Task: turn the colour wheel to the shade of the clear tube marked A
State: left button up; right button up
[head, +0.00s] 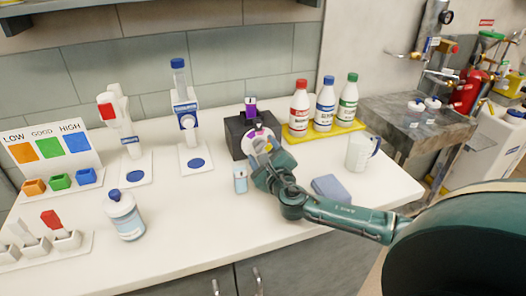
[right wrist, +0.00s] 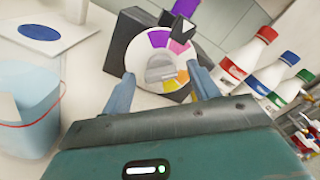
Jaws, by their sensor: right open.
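The colour wheel (right wrist: 134,52) is a pale disc on the front of a dark box (head: 236,135), with purple, pink, orange and yellow patches and a grey grip bar (right wrist: 160,70) across its middle. A white pointer on a black piece sits at its upper right, close to the pink patch. A purple tube (head: 251,107) stands upright on the box; its mark is too small to read. My right gripper (head: 268,166) is open in front of the wheel, with its fingers apart to either side of the bar in the right wrist view (right wrist: 162,82). My left gripper is out of view.
A small light-blue container (head: 240,180) stands just left of my right gripper. Red, blue and green capped bottles (head: 325,117) stand on a yellow tray behind, to the right. A beaker (head: 359,153) and a blue sponge (head: 331,188) lie to the right. The front counter middle is clear.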

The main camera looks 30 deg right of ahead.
jog(key=shift+w, duration=0.15)
jog(key=shift+c, duration=0.2)
jog(key=c, duration=1)
jog(key=shift+o, duration=0.2)
jog(key=shift+m, duration=0.3)
jog(key=shift+d+r+m+p, duration=0.1)
jog(key=shift+m+p, duration=0.2)
jog(key=shift+m, duration=2.6)
jog(key=o, duration=1)
